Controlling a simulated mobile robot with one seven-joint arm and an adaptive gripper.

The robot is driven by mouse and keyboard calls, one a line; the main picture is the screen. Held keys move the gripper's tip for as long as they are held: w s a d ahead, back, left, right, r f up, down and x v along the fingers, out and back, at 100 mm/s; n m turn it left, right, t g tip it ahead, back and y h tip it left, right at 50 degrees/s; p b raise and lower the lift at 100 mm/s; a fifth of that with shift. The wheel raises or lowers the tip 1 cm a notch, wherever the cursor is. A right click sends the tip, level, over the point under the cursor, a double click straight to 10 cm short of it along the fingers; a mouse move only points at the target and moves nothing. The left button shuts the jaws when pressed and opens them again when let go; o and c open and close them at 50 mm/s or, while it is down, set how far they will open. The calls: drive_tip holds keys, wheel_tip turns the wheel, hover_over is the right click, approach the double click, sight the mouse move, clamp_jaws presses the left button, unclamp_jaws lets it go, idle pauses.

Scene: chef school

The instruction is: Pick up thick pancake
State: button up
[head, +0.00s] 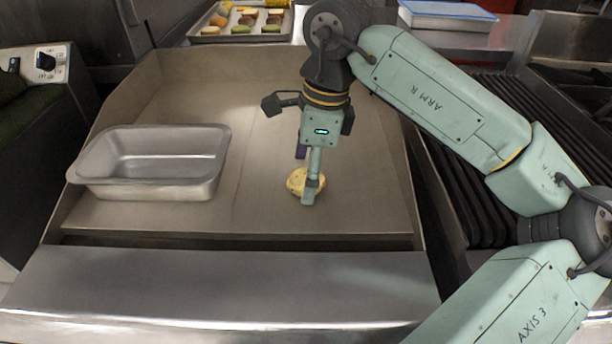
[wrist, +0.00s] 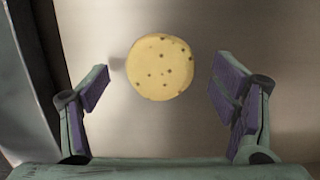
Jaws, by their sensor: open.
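The thick pancake (head: 295,181) is a round, pale yellow disc with brown spots. It lies on the flat steel griddle, right of the metal pan. In the wrist view the pancake (wrist: 161,67) shows whole, ahead of and between the open fingers. My gripper (head: 309,190) points down over the pancake, and one finger hides part of it in the head view. In the wrist view my gripper (wrist: 167,95) has its purple-padded fingers spread wide with nothing between them touching. The exact height above the griddle is hard to tell.
An empty rectangular metal pan (head: 150,190) stands on the griddle (head: 255,215) at the left. Raised walls edge the griddle. A tray (head: 240,38) of several food items and a blue-lidded container (head: 447,14) are behind. A dark ribbed grill (head: 460,165) lies right.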

drive_tip(key=shift+f, duration=0.2)
drive_tip(key=shift+c, duration=0.5)
drive_tip(key=c, duration=1.1)
